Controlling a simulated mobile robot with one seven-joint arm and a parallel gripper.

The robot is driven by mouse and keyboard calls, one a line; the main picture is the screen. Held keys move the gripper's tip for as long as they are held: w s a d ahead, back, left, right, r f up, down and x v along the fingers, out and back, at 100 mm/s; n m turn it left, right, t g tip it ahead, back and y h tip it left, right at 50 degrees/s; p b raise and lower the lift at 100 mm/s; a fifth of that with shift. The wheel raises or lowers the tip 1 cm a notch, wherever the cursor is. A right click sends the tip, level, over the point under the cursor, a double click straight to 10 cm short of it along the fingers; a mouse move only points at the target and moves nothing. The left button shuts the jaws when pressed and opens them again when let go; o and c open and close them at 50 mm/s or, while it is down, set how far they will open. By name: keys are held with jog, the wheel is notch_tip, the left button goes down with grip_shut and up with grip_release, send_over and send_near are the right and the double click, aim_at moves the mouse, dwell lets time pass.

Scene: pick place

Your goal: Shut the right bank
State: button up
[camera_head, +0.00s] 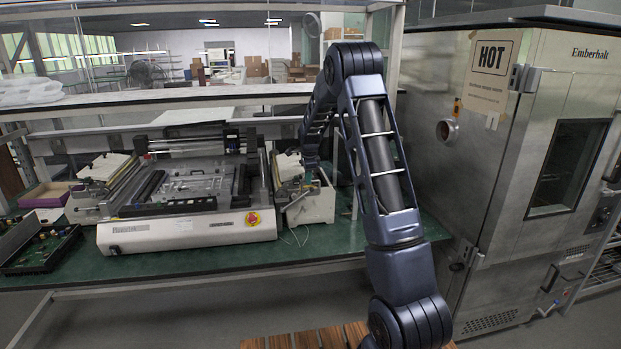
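A pick-and-place machine (185,232) sits on the green bench, with a flat bed and a gantry across its back. The right bank (312,207) is a pale box unit at the machine's right side, with small coloured parts on top. A narrow dark gap seems to lie between it and the machine body. The left bank (100,178) sits at the machine's left side, angled outward. My gripper (308,180) is at the far end of my arm, just over or against the right bank's top. Its fingers are too small and dark to read.
A steel oven (470,130) marked HOT stands right of the bench. The bench top (370,238) is bare in front of the right bank, except for thin wires. A shelf (200,97) runs above the machine. Circuit boards (40,245) and a purple tray (45,195) lie at left.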

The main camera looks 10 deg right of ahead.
jog(key=shift+o, duration=0.6)
jog(key=shift+d, duration=0.15)
notch_tip(320, 180, up, 11)
jog(key=s, duration=0.2)
jog(key=shift+f, duration=0.2)
jog(key=shift+s, duration=0.1)
